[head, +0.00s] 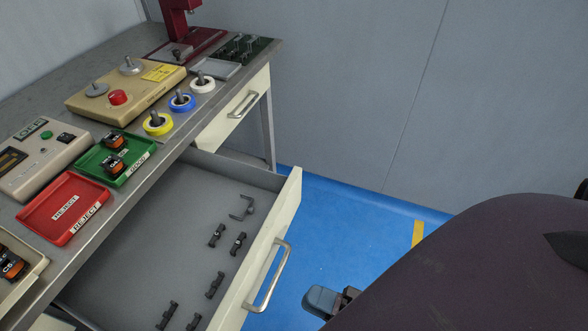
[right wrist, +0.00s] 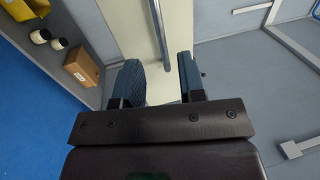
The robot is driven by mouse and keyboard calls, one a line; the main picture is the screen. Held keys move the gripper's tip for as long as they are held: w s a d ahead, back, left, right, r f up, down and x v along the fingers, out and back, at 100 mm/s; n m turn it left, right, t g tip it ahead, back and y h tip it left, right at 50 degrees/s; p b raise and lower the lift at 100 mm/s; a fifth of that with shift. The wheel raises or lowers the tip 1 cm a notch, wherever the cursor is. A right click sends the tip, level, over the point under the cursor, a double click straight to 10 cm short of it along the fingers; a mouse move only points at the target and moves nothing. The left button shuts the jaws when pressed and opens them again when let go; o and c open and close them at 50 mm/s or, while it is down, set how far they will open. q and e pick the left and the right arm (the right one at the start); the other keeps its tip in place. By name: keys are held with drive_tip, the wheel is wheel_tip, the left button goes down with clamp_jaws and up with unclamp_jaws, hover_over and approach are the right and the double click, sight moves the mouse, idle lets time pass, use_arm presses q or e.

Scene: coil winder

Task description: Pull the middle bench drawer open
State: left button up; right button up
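The middle bench drawer (head: 165,240) stands pulled out from under the bench, its grey inside in plain view. Its cream front (head: 258,262) carries a metal bar handle (head: 271,275); the handle also shows at the top of the right wrist view (right wrist: 161,32). My right gripper (head: 328,302) is just right of the handle in the head view. In the right wrist view its two dark fingers (right wrist: 160,77) are apart with nothing between them, and the handle lies beyond their tips, apart from them. My left gripper is not in view.
Several black parts and a bent grey piece (head: 242,208) lie in the drawer. Another closed drawer (head: 235,112) is farther along. Trays, a winder and spools cover the bench top. Blue floor (head: 340,235) is clear right of the drawer. A small brown box (right wrist: 81,67) shows in the wrist view.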

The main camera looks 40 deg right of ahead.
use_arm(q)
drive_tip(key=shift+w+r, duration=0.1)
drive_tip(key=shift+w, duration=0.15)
use_arm(e)
drive_tip(key=shift+v, duration=1.15)
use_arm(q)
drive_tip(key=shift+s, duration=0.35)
use_arm(e)
drive_tip(key=w+r+n+g+h+p, duration=0.25)
drive_tip(key=r+n+p, duration=0.2)
drive_tip(key=n, duration=0.35)
use_arm(q)
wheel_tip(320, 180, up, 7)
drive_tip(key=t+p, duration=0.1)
drive_tip(key=p, duration=0.3)
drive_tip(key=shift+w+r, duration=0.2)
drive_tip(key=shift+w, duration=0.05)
use_arm(e)
drive_tip(key=s+d+f+n+g+h, duration=0.2)
drive_tip(key=d+n+g+h, duration=0.2)
drive_tip(key=d+h, duration=0.3)
drive_tip(key=shift+s+d+n, duration=0.15)
drive_tip(key=shift+d+n, duration=0.45)
drive_tip(key=shift+d, duration=0.05)
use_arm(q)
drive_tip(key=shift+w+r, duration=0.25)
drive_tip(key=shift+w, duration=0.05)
use_arm(e)
drive_tip(key=shift+f+h, duration=0.15)
drive_tip(key=shift+h, duration=0.1)
